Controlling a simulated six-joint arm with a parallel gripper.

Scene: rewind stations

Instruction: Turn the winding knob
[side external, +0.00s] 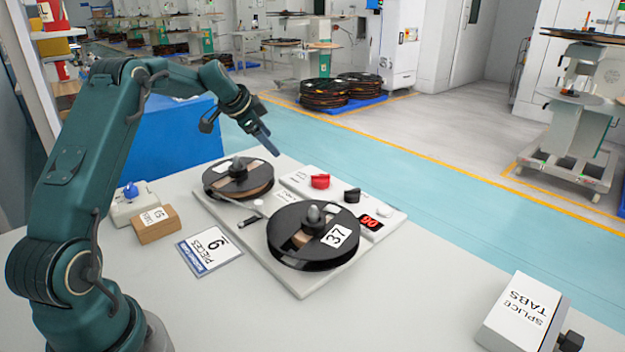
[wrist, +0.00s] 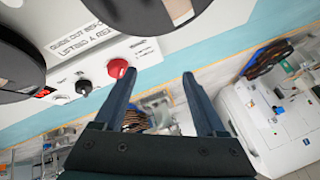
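The white winding station (side external: 290,285) carries two dark reels, a red knob (side external: 320,181), a black knob (side external: 352,195) and a lit red display (side external: 370,222). In the wrist view the red knob (wrist: 118,68) and black knob (wrist: 83,87) sit left of the fingers. Which one is the winding knob I cannot tell. My gripper (side external: 272,148) hangs above the back of the station, beyond the left reel (side external: 239,181) and apart from both knobs. In the wrist view my gripper (wrist: 158,84) has its two fingers spread, with nothing between them.
The right reel (side external: 313,236) bears a label 37. A card (side external: 209,251) reading 9 pieces, a brown box (side external: 155,224) and a small device with a blue button (side external: 130,200) lie left. A splice tabs box (side external: 520,313) stands front right. The table between is clear.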

